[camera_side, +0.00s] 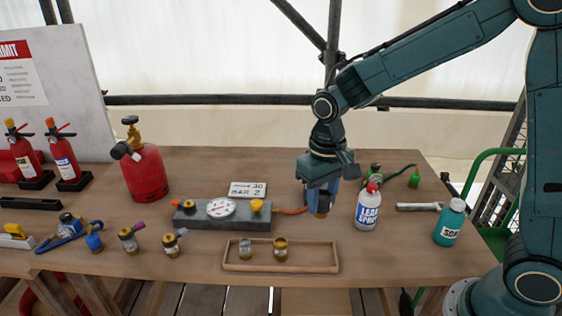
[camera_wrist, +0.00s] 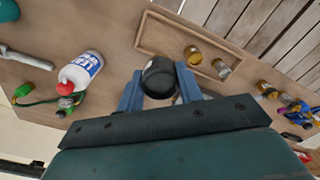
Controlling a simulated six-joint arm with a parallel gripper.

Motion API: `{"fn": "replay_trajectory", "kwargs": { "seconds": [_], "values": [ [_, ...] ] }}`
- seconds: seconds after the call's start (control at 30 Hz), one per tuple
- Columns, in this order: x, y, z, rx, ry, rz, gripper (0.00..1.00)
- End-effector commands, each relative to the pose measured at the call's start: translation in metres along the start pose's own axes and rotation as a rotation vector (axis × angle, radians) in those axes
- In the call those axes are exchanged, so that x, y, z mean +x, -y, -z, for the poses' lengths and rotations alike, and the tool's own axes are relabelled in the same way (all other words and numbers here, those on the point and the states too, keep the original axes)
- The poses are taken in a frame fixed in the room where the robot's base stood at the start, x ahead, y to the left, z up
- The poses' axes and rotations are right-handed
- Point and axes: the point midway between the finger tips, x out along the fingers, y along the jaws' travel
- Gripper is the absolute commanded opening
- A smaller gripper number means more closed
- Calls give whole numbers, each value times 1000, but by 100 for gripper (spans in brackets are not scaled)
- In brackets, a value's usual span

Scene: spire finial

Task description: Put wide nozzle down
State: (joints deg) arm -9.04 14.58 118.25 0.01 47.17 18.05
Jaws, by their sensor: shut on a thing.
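My gripper (camera_side: 320,201) is over the right-middle part of the table, with its blue fingers shut on the wide nozzle (camera_side: 321,211). In the wrist view my gripper (camera_wrist: 158,82) holds the nozzle, whose round dark end (camera_wrist: 158,77) faces the camera. I cannot tell whether its lower end touches the table.
A white leak spray bottle (camera_side: 368,207) stands close to the right of my gripper. A grey gauge block (camera_side: 222,217) with an orange hose is to the left. The tray's right end is empty.

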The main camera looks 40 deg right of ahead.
Motion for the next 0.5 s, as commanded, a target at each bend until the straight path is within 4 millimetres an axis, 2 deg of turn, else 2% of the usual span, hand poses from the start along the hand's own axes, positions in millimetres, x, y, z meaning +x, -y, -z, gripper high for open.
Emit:
{"fn": "replay_trajectory", "kwargs": {
  "seconds": [0.3, 0.5],
  "values": [
    [62, 0, -1, 0, 5, -2, 8],
    [92, 0, -1, 0, 4, -1, 8]
  ]
}}
